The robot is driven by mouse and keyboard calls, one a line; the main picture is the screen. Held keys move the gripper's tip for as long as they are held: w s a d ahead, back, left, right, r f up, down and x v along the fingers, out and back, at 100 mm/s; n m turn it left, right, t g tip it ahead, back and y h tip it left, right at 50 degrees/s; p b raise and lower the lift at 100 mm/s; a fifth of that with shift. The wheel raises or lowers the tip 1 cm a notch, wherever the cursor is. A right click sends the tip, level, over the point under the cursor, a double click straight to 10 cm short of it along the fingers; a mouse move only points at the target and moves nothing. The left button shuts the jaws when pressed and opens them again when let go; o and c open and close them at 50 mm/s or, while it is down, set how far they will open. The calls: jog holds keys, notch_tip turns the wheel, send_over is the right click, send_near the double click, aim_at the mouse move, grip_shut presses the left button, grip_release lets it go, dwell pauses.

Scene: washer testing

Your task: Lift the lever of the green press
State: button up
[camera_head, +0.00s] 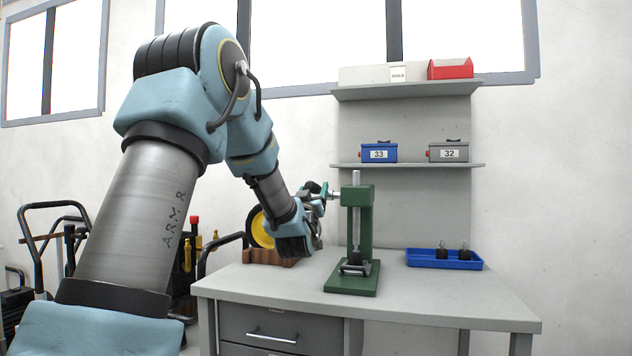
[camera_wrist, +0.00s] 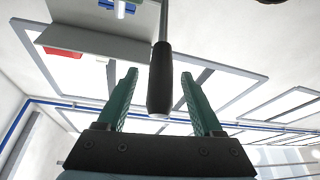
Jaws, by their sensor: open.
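The green press (camera_head: 362,215) stands upright on the workbench, with a vertical metal ram at its top. Its lever (camera_wrist: 160,80), a thin grey rod with a black grip, shows in the wrist view, coming down from the top edge. My gripper (camera_head: 321,191) is just left of the press head in the head view. In the wrist view my gripper (camera_wrist: 158,74) is open, with one green finger on each side of the black grip. Gaps show on both sides, and I cannot tell the depth between grip and fingers. The lever is mostly hidden behind my gripper in the head view.
A blue tray (camera_head: 417,262) with two dark parts lies on the workbench (camera_head: 400,306) right of the press. A brown block (camera_head: 262,257) sits left of it. Shelves (camera_head: 410,166) behind hold blue and grey boxes. Bare bench lies between press and tray.

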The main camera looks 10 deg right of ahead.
jog(key=p+x, duration=0.1)
jog(key=x, duration=0.3)
jog(key=shift+w+d+r, duration=0.1)
jog(key=shift+w+r, duration=0.05)
jog(key=shift+w, duration=0.25)
grip_shut()
dwell(1.1)
